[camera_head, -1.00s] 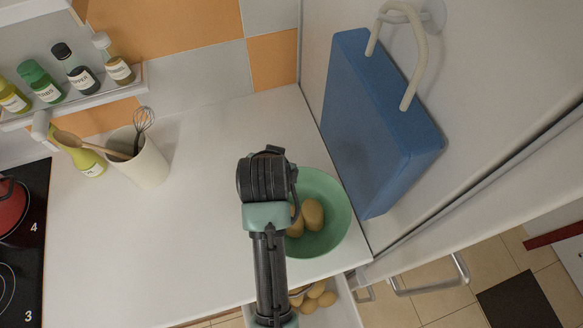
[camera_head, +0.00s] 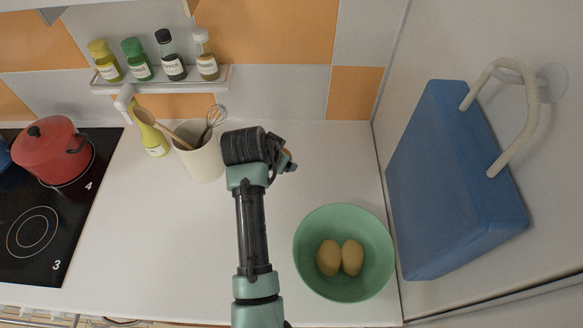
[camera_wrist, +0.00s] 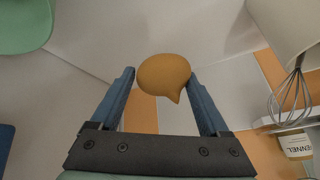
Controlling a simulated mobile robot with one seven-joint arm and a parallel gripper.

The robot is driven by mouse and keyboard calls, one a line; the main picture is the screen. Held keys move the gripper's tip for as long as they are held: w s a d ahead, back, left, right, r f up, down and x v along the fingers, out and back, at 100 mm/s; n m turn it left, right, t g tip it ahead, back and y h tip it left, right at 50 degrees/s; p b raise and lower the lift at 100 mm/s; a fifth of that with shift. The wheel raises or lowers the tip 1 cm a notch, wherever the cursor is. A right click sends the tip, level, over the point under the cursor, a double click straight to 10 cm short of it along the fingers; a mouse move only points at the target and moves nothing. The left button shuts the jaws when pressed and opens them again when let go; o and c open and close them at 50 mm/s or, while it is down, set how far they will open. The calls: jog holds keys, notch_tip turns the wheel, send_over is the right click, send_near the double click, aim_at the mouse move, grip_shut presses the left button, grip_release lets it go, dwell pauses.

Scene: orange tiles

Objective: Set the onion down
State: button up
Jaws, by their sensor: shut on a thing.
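The onion (camera_wrist: 163,76) is golden brown with a pointed tip. It sits between the two blue fingers of my gripper (camera_wrist: 160,82) in the wrist view. My gripper (camera_head: 284,160) is shut on it and is over the white counter (camera_head: 145,230) in the head view, just right of the utensil cup. There the onion is mostly hidden behind my wrist. How high it is above the counter I cannot tell.
A green bowl (camera_head: 310,228) with two brownish, potato-like items (camera_head: 340,257) stands at right, before a blue box-like thing (camera_head: 440,190). A cream cup (camera_head: 204,160) holds a whisk and spoon. A red pot (camera_head: 50,150) is on the hob. Counter left of my arm is clear.

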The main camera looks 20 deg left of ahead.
jog(key=w+a+f+b, duration=0.3)
jog(key=a+f+b, duration=0.1)
jog(key=a+b, duration=0.2)
jog(key=shift+a, duration=0.45)
jog(key=shift+f+b, duration=1.9)
jog(key=shift+f, duration=0.95)
dwell(1.3)
dwell(0.5)
jog(key=o, duration=1.3)
jog(key=shift+s, duration=0.1)
jog(key=v, duration=1.3)
jog(key=shift+b, duration=0.3)
jog(key=shift+d, duration=0.1)
